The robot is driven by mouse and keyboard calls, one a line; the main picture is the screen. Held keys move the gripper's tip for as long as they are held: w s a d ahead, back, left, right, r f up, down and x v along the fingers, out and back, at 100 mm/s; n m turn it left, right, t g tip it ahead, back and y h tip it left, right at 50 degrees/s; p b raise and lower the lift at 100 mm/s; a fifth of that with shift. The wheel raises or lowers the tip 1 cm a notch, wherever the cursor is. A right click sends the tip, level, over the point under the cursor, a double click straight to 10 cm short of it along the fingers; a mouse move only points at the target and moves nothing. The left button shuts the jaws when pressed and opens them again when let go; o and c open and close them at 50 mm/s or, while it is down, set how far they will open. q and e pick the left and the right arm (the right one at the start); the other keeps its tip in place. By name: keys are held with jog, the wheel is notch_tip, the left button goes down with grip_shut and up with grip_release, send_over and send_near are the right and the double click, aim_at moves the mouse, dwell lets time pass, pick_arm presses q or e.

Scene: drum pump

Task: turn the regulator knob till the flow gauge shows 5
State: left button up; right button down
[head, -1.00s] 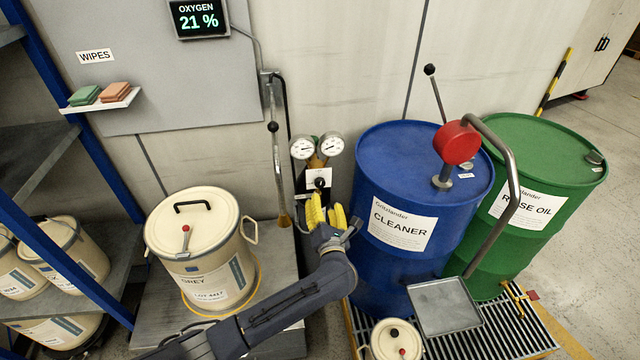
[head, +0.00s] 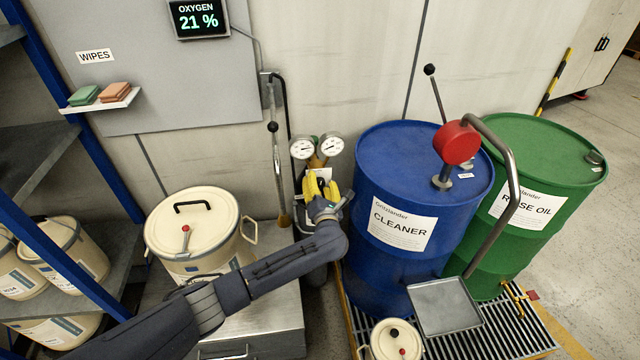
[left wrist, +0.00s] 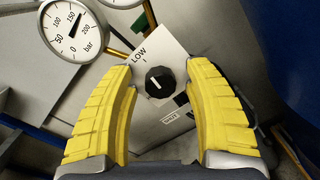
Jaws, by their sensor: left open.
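The regulator knob (left wrist: 160,80) is a black knob with a white pointer mark on a white plate (left wrist: 146,56) that reads LOW, in the left wrist view. My left gripper (head: 320,180) with yellow fingers is open in front of it; in the left wrist view the fingers (left wrist: 165,90) lie on either side of the knob, apart from it. In the head view the gripper hides the knob. Two round gauges, a left gauge (head: 303,147) and a right gauge (head: 331,146), stand above it. The left wrist view shows one gauge (left wrist: 74,30) marked in bar; its needle points towards upper right.
A blue CLEANER drum (head: 380,190) stands close to the right of my left gripper. A cream bin (head: 190,225) stands on the left, and a hanging lever rod (head: 277,170) is just left of the gauges. A green drum (head: 550,160) is farther right.

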pick_arm(q)
grip_shut()
dwell(0.3)
jog(key=shift+m, duration=0.3)
jog(key=m, duration=0.8)
jog(key=shift+d+m, duration=0.1)
jog(key=shift+m, duration=0.2)
dwell(0.5)
grip_release()
